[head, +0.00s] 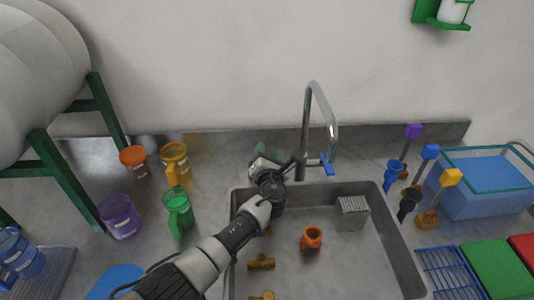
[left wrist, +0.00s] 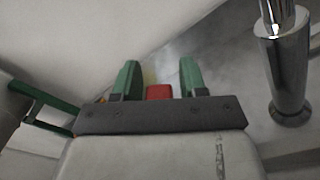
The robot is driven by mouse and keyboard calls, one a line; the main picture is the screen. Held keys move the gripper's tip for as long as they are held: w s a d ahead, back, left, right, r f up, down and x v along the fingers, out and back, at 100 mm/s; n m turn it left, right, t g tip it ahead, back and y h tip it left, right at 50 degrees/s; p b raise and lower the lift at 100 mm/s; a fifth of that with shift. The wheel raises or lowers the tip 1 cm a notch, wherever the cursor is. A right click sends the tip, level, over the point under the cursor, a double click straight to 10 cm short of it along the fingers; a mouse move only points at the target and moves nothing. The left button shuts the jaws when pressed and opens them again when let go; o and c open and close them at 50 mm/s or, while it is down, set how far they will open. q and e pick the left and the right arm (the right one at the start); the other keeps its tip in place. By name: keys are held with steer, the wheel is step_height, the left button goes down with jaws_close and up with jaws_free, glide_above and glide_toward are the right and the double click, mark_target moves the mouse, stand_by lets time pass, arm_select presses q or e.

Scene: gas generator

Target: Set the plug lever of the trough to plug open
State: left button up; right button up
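The trough is a steel sink (head: 390,235) set in the counter. My left gripper (head: 268,153) is at the sink's back left corner, left of the tap. In the left wrist view its two green fingers (left wrist: 160,80) are apart, with a small red block (left wrist: 159,92) showing between them. The block may be the plug lever; I cannot tell whether the fingers touch it, and gaps show on both sides. In the head view the block and anything under the gripper are hidden by my wrist. My right gripper is not in view.
A tall chrome tap (head: 306,130) with a blue handle (head: 326,165) stands just right of my gripper; its base shows in the wrist view (left wrist: 285,75). Cups, including a green one (head: 178,212), stand left. The sink holds an orange fitting (head: 312,239) and a grey block (head: 351,213).

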arm_select(q)
steer(key=shift+o, duration=0.6)
steer(key=s+p, duration=0.1)
steer(key=s, duration=0.9)
steer(key=shift+s, duration=0.4)
